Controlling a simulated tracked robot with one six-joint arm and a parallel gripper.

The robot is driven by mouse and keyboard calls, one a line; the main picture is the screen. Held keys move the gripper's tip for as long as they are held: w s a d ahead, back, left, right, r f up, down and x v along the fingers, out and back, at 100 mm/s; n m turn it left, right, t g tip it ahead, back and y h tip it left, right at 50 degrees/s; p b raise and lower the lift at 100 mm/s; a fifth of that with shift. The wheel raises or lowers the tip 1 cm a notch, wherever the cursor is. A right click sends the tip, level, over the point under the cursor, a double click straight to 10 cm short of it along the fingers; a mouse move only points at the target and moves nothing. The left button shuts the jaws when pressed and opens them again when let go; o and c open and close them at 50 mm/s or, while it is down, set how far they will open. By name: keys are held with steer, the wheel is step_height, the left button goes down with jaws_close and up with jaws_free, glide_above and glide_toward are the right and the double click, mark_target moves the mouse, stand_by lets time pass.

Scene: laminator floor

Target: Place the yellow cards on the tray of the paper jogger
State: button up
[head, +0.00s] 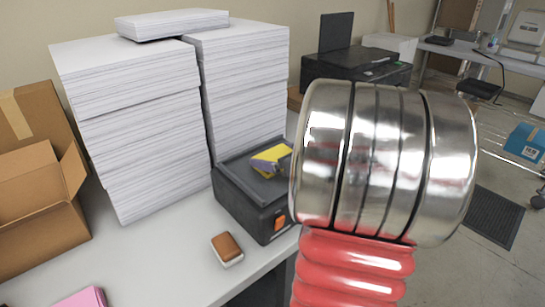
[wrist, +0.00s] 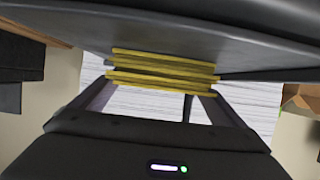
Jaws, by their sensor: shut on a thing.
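The yellow cards (head: 270,157) show at the tray of the paper jogger in the head view, with a small dark piece against them that may be a fingertip. In the wrist view the yellow cards (wrist: 160,65) are a short stack of several layers between my two fingers. My gripper (wrist: 158,84) is shut on them. The paper jogger (head: 248,205) is a dark grey box with an orange switch, and its tray (head: 238,168) is on top. A dark grey surface lies right against the cards in the wrist view; I cannot tell whether they rest on it. My arm hides the jogger's right side.
Tall white paper stacks (head: 140,130) stand behind and left of the jogger. A brown-topped white block (head: 227,250) lies on the table in front. A cardboard box (head: 35,200) is at left, pink paper (head: 82,298) at the front. A black printer (head: 355,68) is behind.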

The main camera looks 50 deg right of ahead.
steer(key=o, duration=0.9)
steer(key=shift+s+r, duration=0.15)
steer(key=shift+s, duration=0.05)
steer(key=v, duration=1.1)
steer(key=shift+s+r, duration=0.1)
steer(key=shift+s, duration=0.2)
steer(key=shift+w+a, duration=0.1)
